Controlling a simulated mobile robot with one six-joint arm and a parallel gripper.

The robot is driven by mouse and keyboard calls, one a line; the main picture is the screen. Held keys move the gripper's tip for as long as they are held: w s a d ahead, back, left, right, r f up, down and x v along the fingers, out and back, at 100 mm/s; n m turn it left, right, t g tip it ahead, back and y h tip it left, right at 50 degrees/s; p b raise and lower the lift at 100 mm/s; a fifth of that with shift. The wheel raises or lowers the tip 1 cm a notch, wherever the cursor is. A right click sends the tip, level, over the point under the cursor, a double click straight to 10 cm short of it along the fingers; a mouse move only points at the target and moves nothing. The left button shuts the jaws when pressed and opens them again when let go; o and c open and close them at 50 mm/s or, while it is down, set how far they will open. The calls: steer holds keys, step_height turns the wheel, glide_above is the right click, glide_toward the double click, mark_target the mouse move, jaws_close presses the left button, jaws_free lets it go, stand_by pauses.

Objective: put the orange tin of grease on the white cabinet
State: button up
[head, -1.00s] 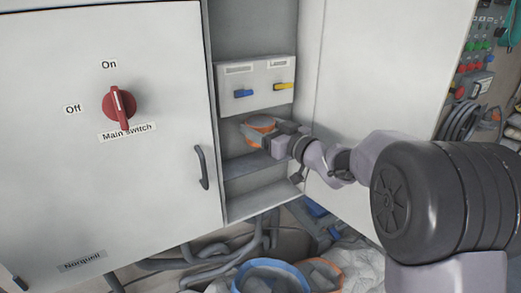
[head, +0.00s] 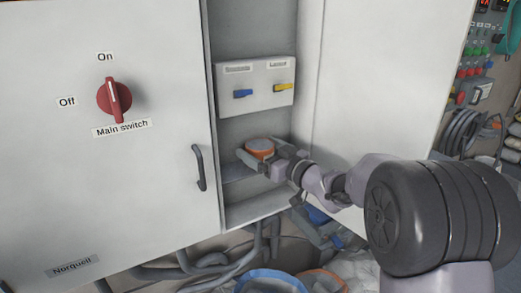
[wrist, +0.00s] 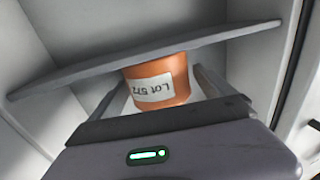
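The orange tin of grease (head: 260,146) is upright on a grey shelf inside the open bay of the white cabinet (head: 160,165). It also shows in the wrist view (wrist: 170,78), its "Lot 572" label upside down. My gripper (head: 263,158) reaches in from the right with one finger on each side of the tin. In the wrist view narrow gaps show between the fingers and the tin, so my gripper is open around it.
A panel with a blue and a yellow lever (head: 255,86) is just above the tin. The cabinet's open door (head: 365,90) stands right of the bay, near my arm. A red main switch (head: 114,98) is on the left front. Hoses and a blue-rimmed bucket (head: 270,280) lie below.

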steer(key=shift+d+r, duration=0.15)
steer(key=shift+r, duration=0.1)
steer(key=p+v, duration=0.2)
steer(key=v, duration=1)
steer(key=shift+p, duration=0.4)
steer(key=shift+f, duration=0.1)
